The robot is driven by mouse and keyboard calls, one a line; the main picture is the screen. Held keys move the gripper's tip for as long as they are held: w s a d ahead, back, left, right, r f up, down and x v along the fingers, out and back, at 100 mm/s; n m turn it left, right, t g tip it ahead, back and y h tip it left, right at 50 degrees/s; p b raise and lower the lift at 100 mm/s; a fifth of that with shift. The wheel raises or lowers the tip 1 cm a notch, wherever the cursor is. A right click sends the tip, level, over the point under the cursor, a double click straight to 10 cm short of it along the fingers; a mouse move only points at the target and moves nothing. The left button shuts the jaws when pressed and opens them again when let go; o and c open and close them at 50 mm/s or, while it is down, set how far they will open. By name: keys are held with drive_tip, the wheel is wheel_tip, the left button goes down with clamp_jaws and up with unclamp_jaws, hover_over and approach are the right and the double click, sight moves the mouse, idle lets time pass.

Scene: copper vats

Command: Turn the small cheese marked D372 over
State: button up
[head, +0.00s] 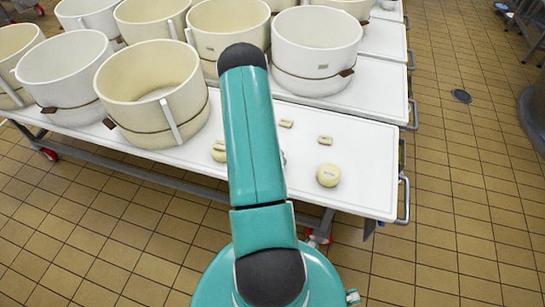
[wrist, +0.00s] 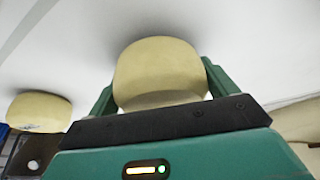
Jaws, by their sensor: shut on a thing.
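A small pale-yellow round cheese (wrist: 160,68) sits between the two green fingers of my gripper (wrist: 159,84) in the wrist view. The gripper is shut on it, one finger on each side. No mark shows on the side facing the wrist camera, so I cannot tell whether this is D372. A second small cheese (wrist: 39,110), with a faint mark low on its face, lies to the left. In the head view my arm hides the gripper and the held cheese. One small cheese (head: 328,175) with an unreadable mark lies right of the arm; another (head: 218,155) is partly hidden at its left.
The white table (head: 365,160) has free room at its right end. Two small pale blocks (head: 286,123) (head: 325,140) lie behind the cheeses. Large cream tubs, such as this near one (head: 150,100), crowd the left and back. A metal handle (head: 404,200) sticks out at the right edge.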

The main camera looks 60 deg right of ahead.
drive_tip(key=shift+f, duration=0.5)
idle(0.5)
drive_tip(key=o, duration=1.2)
drive_tip(key=shift+o, duration=0.2)
drive_tip(key=v, duration=1.3)
drive_tip(key=shift+r, duration=0.35)
